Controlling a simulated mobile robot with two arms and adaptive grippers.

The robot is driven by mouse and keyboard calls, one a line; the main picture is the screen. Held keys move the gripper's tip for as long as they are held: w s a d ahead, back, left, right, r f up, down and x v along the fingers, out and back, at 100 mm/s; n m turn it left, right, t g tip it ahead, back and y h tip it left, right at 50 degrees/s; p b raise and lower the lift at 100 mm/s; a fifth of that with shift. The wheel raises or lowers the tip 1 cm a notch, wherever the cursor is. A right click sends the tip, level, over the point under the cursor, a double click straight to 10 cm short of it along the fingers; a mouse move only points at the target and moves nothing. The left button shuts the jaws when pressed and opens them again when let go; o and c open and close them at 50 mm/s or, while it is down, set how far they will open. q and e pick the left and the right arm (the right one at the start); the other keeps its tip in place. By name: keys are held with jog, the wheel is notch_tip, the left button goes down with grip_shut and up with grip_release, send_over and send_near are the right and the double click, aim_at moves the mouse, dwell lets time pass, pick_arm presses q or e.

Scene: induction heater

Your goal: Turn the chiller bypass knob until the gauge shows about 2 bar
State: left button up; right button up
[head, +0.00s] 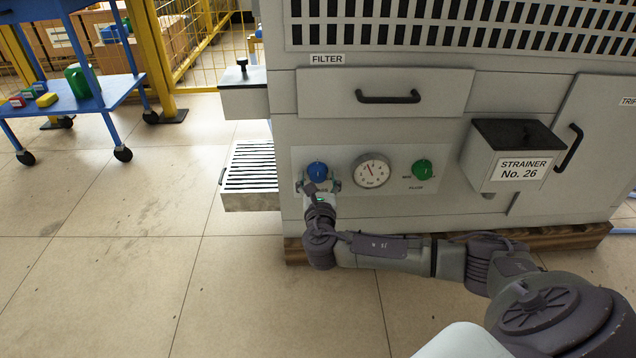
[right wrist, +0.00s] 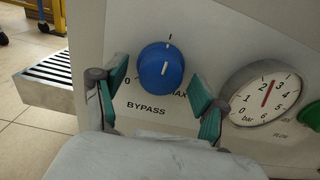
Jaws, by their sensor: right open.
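The blue bypass knob (head: 317,171) is on the pale panel of the grey cabinet; it also shows in the right wrist view (right wrist: 161,66). Its white mark points nearly straight up, between the 0 and MAX labels. The round pressure gauge (head: 372,171) is right of the knob. In the right wrist view the gauge (right wrist: 264,97) has its red needle up, seemingly between 2 and 3 bar. My right gripper (head: 318,186) is open in front of the knob, its green-padded fingers on either side. Whether they touch it I cannot tell. My left gripper is out of view.
A green flow knob (head: 422,169) is right of the gauge. A strainer box (head: 516,158) juts out farther right, and a filter drawer (head: 386,93) is above. A slatted tray (head: 250,170) sticks out left. A blue cart (head: 95,98) stands at far left. The floor between is clear.

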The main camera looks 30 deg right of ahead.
jog(key=c, duration=1.1)
jog(key=shift+c, duration=0.2)
